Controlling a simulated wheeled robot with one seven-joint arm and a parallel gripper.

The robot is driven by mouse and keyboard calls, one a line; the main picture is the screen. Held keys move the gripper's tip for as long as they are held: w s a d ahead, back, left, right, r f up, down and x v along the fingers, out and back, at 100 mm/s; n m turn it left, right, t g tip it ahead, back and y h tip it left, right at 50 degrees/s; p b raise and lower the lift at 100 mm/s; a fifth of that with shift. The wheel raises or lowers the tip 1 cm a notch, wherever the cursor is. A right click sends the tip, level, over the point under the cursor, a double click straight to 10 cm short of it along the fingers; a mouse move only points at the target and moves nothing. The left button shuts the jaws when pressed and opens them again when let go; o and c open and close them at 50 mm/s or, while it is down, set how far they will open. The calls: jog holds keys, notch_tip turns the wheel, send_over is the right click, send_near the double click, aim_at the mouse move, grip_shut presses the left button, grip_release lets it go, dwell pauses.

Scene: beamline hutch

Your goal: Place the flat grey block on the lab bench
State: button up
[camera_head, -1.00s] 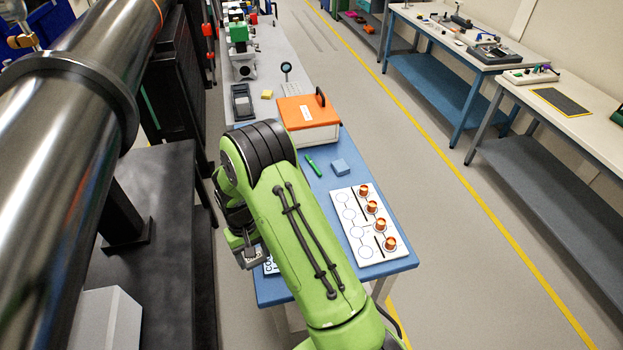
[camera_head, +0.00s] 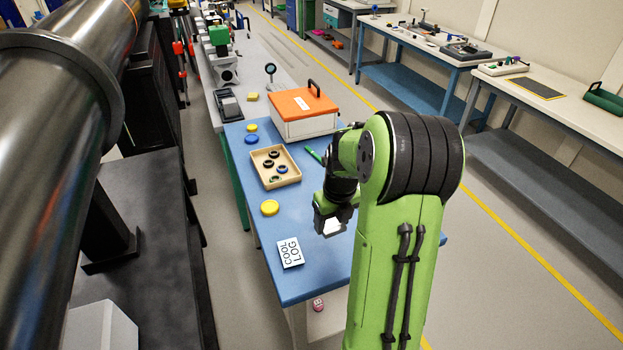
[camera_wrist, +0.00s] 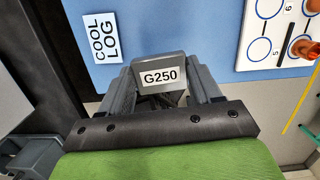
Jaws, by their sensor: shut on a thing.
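My gripper (camera_head: 333,218) is shut on the flat grey block (camera_wrist: 160,63), which carries a white G250 label in the wrist view. The block sits between the two dark grey fingers; its lower part is hidden there. In the head view the gripper appears over the near part of the blue-topped bench (camera_head: 300,217), and only a small pale face of the block shows. The wrist view shows the blue top (camera_wrist: 180,28) behind the block. The gap between them is hard to judge. Pale-topped benches (camera_head: 560,91) stand along the right wall.
A printed board (camera_wrist: 280,35) with a copper piece lies right in the wrist view.

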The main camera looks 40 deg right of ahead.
aim_at(331, 251)
jog(key=shift+s+d+f+m, duration=0.15)
jog(key=shift+d+f+m, duration=0.05)
jog(key=shift+f+m, duration=0.2)
notch_tip(331, 251, down, 9)
jog(key=shift+f+b, duration=0.2)
jog(key=shift+b, duration=1)
jog(key=o, duration=1.1)
jog(key=shift+r, duration=0.1)
